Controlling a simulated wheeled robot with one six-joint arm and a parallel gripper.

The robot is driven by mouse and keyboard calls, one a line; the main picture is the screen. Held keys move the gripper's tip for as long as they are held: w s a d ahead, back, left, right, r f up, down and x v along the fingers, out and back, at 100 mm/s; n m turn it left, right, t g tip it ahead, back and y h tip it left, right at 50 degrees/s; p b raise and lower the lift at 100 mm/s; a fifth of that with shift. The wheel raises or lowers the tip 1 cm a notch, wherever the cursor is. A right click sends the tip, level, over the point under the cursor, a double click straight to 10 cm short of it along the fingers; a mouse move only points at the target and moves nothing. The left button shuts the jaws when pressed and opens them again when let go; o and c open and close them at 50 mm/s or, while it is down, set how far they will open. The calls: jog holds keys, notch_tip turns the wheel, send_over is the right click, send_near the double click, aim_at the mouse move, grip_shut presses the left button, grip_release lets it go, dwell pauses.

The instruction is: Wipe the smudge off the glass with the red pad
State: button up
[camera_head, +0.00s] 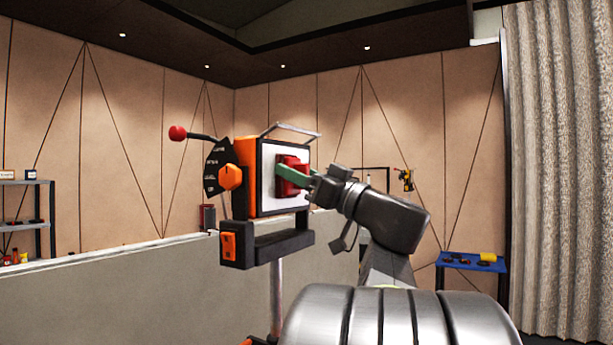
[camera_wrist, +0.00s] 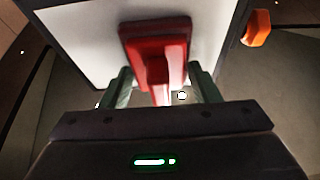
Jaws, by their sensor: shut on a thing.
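The red pad (camera_head: 292,176) has a handle, and my gripper (camera_head: 311,184) is shut on it. In the head view the pad lies at the white glass face (camera_head: 270,160) of an orange and black device on a stand. In the wrist view the red pad (camera_wrist: 155,42) is in front of the white glass (camera_wrist: 85,38), with its handle between the green fingers of my gripper (camera_wrist: 162,92). I cannot tell for certain whether pad and glass touch. No smudge shows on the visible glass; the pad hides part of it.
The device has an orange knob (camera_head: 231,177), a red-balled lever (camera_head: 178,133) and a black lower bracket (camera_head: 283,244). A low grey wall (camera_head: 120,290) runs behind it. A blue table (camera_head: 462,262) with small items stands at right, and a shelf (camera_head: 40,183) at left.

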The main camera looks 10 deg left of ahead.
aim_at(271, 165)
jog(key=shift+s+a, duration=0.25)
jog(key=shift+s, duration=0.45)
jog(key=shift+s+a, duration=0.3)
jog(key=shift+s, duration=0.35)
jog(key=shift+s+a, duration=0.25)
jog(key=shift+s, duration=0.45)
jog(key=shift+r, duration=0.1)
jog(key=shift+w, duration=0.1)
jog(key=shift+w+d+p, duration=0.55)
jog(key=shift+w+d, duration=1.45)
jog(key=shift+w, duration=3.35)
jog(key=shift+s+a+b, duration=0.2)
jog(key=shift+s+a, duration=0.45)
jog(key=shift+s, duration=1.15)
jog(key=shift+s+a+b, duration=0.25)
jog(key=shift+s+a, duration=0.4)
jog(key=shift+s, duration=1.2)
jog(key=shift+s+a+b, duration=0.2)
jog(key=shift+s+a, duration=0.45)
jog(key=shift+s, duration=1.15)
